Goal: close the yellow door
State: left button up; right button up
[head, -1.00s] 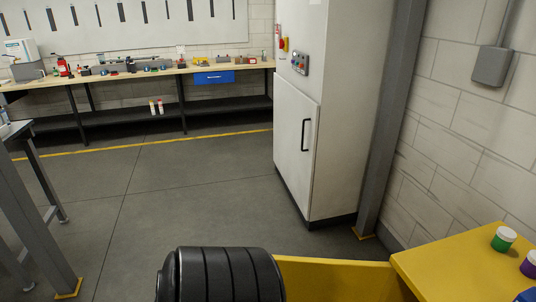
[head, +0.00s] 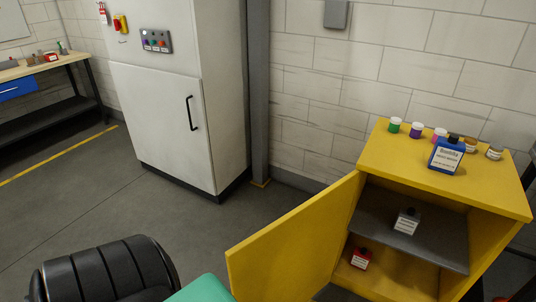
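The yellow door (head: 296,236) stands wide open, swung out to the left of the yellow cabinet (head: 372,155). The cabinet's front is open and shows a grey shelf (head: 440,244) inside. A grey labelled bottle (head: 406,222) stands on that shelf, and a small red labelled bottle (head: 361,258) stands on the cabinet floor. A black ribbed part of my own arm shows at the lower left, with a teal piece beside it near the door's lower edge. Neither gripper is in view.
On the cabinet top stand a blue labelled bottle (head: 446,155) and several small jars, including a green one (head: 395,125). A tall white cabinet (head: 160,110) stands behind to the left. A workbench (head: 50,68) is at the far left. Grey floor (head: 90,210) between is clear.

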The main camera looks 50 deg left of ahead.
aim_at(293, 257)
jog(key=k+j+z, duration=0.1)
jog(key=j, duration=0.3)
jog(key=j+z, duration=0.15)
jog(key=j, duration=0.25)
jog(key=k+j+z, duration=0.1)
jog(key=j, duration=0.25)
jog(key=k+j+z, duration=0.1)
jog(key=j, duration=0.3)
jog(key=k+j+z, duration=0.25)
jog(key=k+j, duration=0.15)
jog(key=j, duration=0.25)
jog(key=j+z, duration=0.2)
jog(key=j, duration=1.35)
